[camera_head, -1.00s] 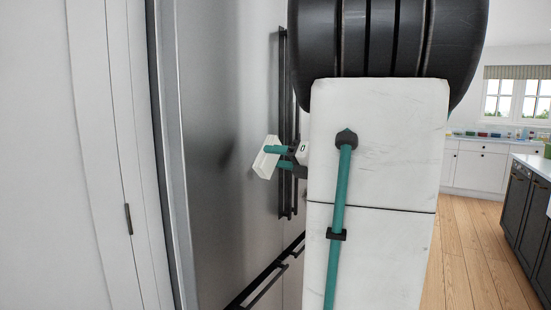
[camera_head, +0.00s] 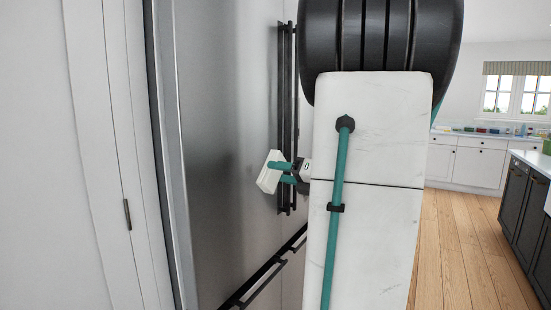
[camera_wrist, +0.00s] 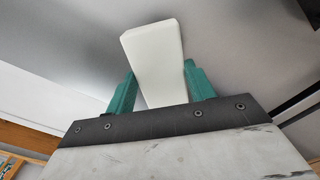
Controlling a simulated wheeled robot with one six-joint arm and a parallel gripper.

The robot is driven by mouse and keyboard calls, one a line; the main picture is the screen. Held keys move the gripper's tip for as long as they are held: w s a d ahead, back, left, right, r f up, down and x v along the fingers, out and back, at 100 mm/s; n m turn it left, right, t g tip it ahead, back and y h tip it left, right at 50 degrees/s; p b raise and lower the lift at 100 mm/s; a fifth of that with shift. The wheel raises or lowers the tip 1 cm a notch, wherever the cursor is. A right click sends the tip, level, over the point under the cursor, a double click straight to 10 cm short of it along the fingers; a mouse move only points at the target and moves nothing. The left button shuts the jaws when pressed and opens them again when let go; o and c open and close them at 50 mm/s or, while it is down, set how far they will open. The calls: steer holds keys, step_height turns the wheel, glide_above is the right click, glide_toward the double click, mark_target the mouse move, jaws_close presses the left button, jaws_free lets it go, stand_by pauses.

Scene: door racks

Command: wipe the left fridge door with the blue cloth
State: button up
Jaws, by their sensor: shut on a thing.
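The left fridge door (camera_head: 222,120) is a tall brushed-steel panel, shut, with a long dark vertical handle (camera_head: 281,90) at its right edge. My gripper (camera_head: 282,172) has teal fingers and is in front of the door, near the lower part of the handle. It is shut on a white flat block (camera_head: 266,181). In the wrist view my gripper (camera_wrist: 160,82) has a finger on each side of the white block (camera_wrist: 155,50), whose far end is at or close to the grey door surface (camera_wrist: 235,35). I cannot tell whether they touch. No blue cloth shows.
A second vertical handle (camera_head: 294,60) stands just right of the first. A dark slanting drawer handle (camera_head: 255,285) sticks out below. A white wall panel (camera_head: 95,150) borders the fridge on the left. Wooden floor (camera_head: 455,250) is open at the right, beside dark cabinets (camera_head: 525,200).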

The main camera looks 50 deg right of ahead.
steer(key=shift+w+a+f, duration=0.1)
steer(key=shift+w+f, duration=0.1)
steer(key=shift+f, duration=0.4)
steer(key=shift+w+f, duration=0.15)
steer(key=shift+f, duration=0.4)
steer(key=shift+w+a, duration=0.2)
steer(key=shift+w, duration=2.6)
steer(key=shift+w+a, duration=0.1)
steer(key=shift+w, duration=0.9)
steer(key=shift+w+d, duration=0.1)
steer(key=shift+d, duration=1.85)
steer(key=shift+w, duration=0.1)
steer(key=shift+a, duration=2.05)
steer(key=shift+c, duration=0.4)
